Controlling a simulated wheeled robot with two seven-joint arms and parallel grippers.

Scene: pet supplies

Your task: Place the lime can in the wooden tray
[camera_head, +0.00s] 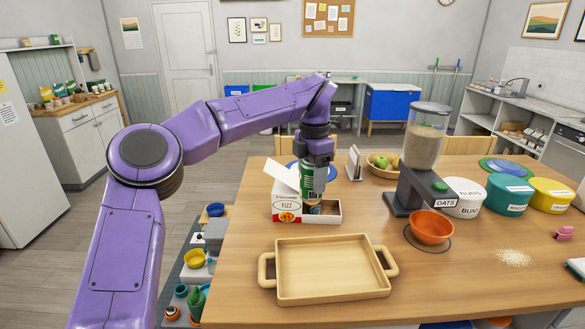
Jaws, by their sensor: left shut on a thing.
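A green can (309,190), the lime can by its colour, is upright in my left gripper (314,162). The gripper is shut on its upper part, pointing down. The can is at an open white and red carton (287,206) marked FIZZ; I cannot tell whether its bottom is inside or just above it. The wooden tray (331,283) is empty, with a handle at each side, and lies on the table nearer to me than the carton. My right gripper is out of view.
A grey dispenser (421,160) and an orange bowl (431,228) stand right of the carton and tray. A fruit bowl (383,167) is behind. Labelled tubs (506,194) line the right. Spilled oats (514,257) lie right of the tray. Between carton and tray the table (365,235) is clear.

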